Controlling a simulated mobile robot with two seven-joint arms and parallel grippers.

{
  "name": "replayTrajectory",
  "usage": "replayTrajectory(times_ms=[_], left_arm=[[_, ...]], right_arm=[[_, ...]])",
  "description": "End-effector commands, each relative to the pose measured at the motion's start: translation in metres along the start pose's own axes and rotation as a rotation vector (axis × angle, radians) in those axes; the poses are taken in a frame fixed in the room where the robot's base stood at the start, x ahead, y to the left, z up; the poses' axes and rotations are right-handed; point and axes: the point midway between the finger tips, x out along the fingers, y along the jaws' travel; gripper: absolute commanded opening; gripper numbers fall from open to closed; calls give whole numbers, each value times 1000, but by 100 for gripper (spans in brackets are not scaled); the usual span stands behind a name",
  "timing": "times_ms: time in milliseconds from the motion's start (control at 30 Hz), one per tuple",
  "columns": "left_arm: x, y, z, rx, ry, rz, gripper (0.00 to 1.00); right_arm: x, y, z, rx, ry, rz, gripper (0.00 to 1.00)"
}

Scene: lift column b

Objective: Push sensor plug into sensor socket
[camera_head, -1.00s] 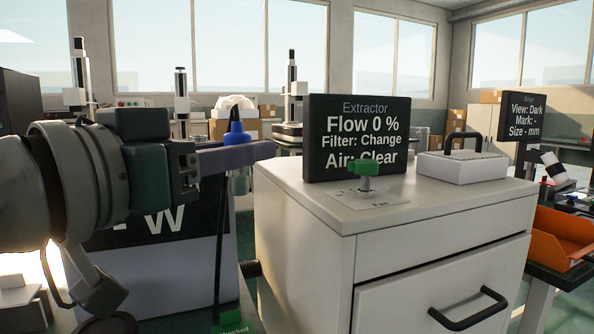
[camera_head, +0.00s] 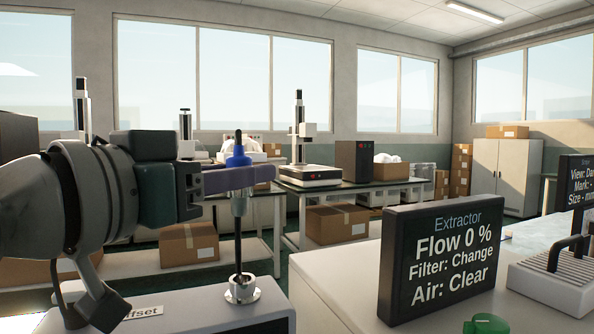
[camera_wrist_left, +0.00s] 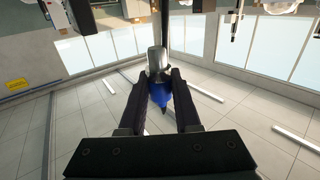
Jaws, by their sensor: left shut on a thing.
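My left gripper (camera_head: 238,181) is shut on the sensor plug, which has a blue top (camera_head: 238,153) and a metal body (camera_head: 239,204). The plug is upright. In the left wrist view, my gripper (camera_wrist_left: 159,78) has its fingers on both sides of the plug's blue part (camera_wrist_left: 160,91). A thin dark cable or rod runs down from the metal body to a round metal fitting (camera_head: 242,292). The fitting is on a box-like unit (camera_head: 275,307) below; I cannot tell for certain that it is the sensor socket. The plug body is well above it. My right gripper is not in view.
A black Extractor display (camera_head: 440,258) stands on a white cabinet at the right. A green handle (camera_head: 487,324) is at the bottom edge. Benches with instruments and cardboard boxes (camera_head: 337,223) stand behind. The air around the plug looks clear.

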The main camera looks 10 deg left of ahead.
Motion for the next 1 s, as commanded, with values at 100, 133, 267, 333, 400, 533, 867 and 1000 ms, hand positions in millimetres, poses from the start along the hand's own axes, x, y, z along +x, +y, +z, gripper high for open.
replayTrajectory(times_ms=[100,133,267,333,400,533,867,1000], left_arm=[[0,0,-3,0,-3,-1,0],[0,0,5,0,-3,0,0],[0,0,20,0,-2,-1,0],[0,0,28,0,-2,-1,0],[0,0,35,0,-1,0,0],[0,0,46,0,-2,0,0],[0,0,56,0,-1,0,0],[0,0,60,0,-1,0,0]], right_arm=[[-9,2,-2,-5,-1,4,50],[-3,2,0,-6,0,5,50],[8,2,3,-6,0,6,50],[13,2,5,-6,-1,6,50],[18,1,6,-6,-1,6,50],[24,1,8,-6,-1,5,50],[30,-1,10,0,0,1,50],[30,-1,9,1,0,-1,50]])
